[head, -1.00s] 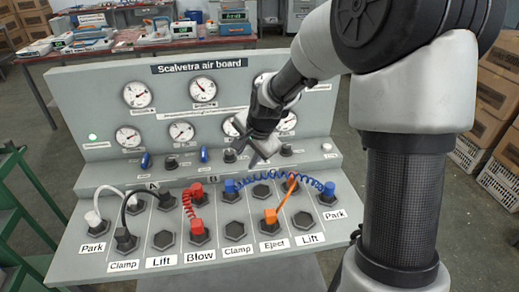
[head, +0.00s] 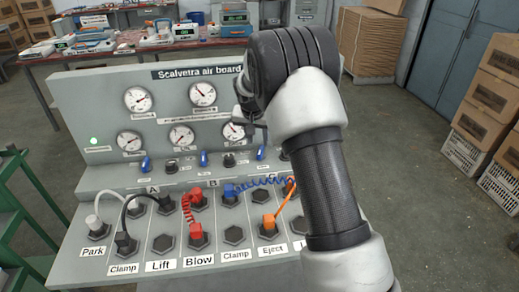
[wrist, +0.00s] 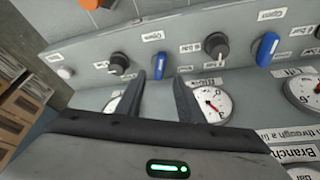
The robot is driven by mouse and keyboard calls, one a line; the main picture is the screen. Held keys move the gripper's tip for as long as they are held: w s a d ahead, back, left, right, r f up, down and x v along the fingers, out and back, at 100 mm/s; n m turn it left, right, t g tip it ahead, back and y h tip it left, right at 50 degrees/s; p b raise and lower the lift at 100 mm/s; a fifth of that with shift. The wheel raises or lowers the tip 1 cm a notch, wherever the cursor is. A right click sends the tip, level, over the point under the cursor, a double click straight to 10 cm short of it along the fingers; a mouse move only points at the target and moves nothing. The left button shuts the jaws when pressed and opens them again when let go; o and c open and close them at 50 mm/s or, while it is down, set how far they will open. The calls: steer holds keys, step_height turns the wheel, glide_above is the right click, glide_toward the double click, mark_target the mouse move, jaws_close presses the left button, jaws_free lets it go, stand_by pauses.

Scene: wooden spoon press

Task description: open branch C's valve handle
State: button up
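Branch C's valve handle (head: 261,152) is a small blue lever on the air board's lower ledge, below the branch C letter's right-hand gauge in the head view. It stands roughly upright, like the other blue levers. My gripper (wrist: 169,75) has its two dark fingers apart, with a gap between them. In the head view the gripper is largely hidden behind my arm, close above the handle.
Other blue handles stand at branch A (head: 146,164) and branch B (head: 203,158); B's also shows in the wrist view (wrist: 266,48). Black knobs (wrist: 118,63) flank the fingers. Gauges (head: 203,94) are behind. Hoses, including a red coil (head: 189,211), cross the lower panel.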

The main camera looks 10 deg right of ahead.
mark_target(260, 151)
steer(key=x, duration=0.6)
steer(key=shift+w+d+f, duration=0.1)
steer(key=shift+w+f, duration=0.1)
steer(key=shift+f, duration=0.15)
